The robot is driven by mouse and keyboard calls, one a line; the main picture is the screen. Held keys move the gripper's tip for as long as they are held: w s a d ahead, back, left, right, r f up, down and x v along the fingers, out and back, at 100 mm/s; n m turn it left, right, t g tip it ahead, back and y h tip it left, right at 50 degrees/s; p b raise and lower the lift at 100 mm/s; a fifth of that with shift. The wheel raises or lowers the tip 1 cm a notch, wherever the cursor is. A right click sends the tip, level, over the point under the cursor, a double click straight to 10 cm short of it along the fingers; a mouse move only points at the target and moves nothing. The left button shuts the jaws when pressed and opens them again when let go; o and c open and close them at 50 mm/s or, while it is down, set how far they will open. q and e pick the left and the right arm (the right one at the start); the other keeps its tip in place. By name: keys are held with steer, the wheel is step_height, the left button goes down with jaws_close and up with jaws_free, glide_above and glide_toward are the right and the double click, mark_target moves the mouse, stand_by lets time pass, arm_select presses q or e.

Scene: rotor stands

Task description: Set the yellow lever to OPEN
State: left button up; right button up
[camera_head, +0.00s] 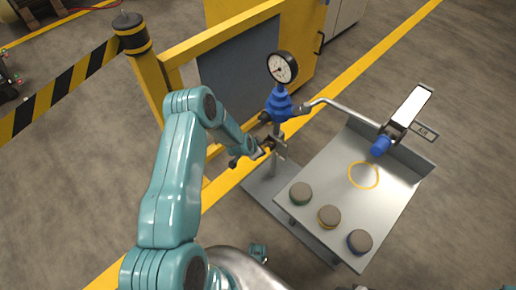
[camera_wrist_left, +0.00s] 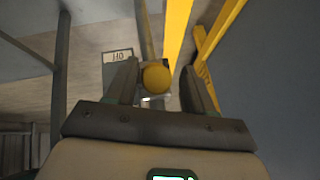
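The yellow lever's round knob (camera_wrist_left: 157,76) shows in the left wrist view between the fingers of my left gripper (camera_wrist_left: 163,86). The fingers are apart. The knob is close to the left finger, with a gap on its right; I cannot tell whether it touches. In the head view my left gripper (camera_head: 270,148) is at the post below the blue regulator (camera_head: 280,104), and the lever is mostly hidden there. A small lettered plate (camera_wrist_left: 117,56) is behind the left finger; its lettering is not clear.
A round gauge (camera_head: 282,68) tops the regulator. A bent pipe (camera_head: 340,106) runs right towards a metal table (camera_head: 395,192) with three round pucks, a yellow ring (camera_head: 363,175) and a blue-tipped device (camera_head: 412,106). A yellow guard frame (camera_head: 220,38) stands behind.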

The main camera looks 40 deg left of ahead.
arm_select(q)
steer(key=shift+d, duration=0.2)
steer(key=p+v, duration=0.4)
steer(key=v, duration=1.2)
steer(key=shift+s, duration=0.2)
